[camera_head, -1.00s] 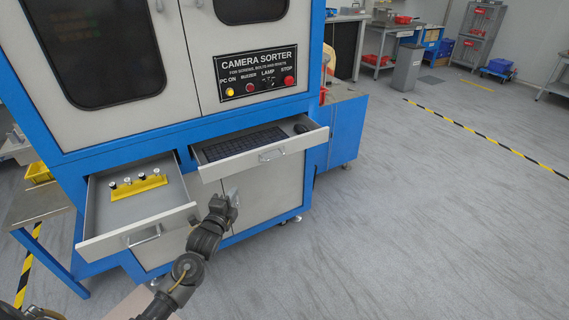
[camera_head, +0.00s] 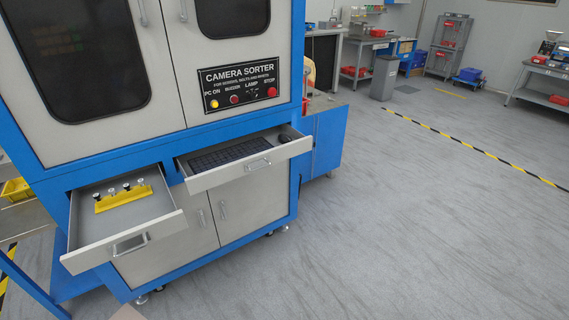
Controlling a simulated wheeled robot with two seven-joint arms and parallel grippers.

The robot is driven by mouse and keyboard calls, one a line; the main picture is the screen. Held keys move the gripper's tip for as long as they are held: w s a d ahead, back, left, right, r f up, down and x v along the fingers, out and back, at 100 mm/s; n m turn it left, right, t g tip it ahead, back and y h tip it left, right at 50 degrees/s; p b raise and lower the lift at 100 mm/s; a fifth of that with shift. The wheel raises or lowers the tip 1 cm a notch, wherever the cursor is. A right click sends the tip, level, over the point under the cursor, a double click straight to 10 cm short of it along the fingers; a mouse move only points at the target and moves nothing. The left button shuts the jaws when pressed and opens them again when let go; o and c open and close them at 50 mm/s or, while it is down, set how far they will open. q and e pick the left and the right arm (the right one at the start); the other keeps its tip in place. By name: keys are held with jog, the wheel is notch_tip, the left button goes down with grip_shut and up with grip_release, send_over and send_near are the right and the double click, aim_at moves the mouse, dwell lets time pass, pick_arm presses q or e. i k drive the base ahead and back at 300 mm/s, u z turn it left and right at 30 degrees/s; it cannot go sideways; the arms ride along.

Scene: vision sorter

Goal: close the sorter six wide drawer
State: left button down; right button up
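The blue and grey camera sorter (camera_head: 225,105) fills the left and middle of the head view. Its wider, shallow drawer (camera_head: 290,153) is pulled out and holds a black keyboard (camera_head: 232,154) and a mouse (camera_head: 284,139). A handle (camera_head: 258,164) is on its front. A deeper drawer (camera_head: 88,240) to its left is also pulled out. It holds a yellow rack (camera_head: 122,200) with several small pieces and has a handle (camera_head: 131,243) on its front. Neither of my grippers is in view.
Two shut cabinet doors (camera_head: 200,218) are below the wider drawer. A blue side unit (camera_head: 328,140) stands right of the sorter. A grey bin (camera_head: 384,78) and benches are farther back. The floor (camera_head: 400,230) at right is clear, crossed by a black-yellow line.

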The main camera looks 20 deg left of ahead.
aim_at(301, 143)
jog(key=u, duration=0.15)
jog(key=i, duration=1)
jog(key=z, duration=0.35)
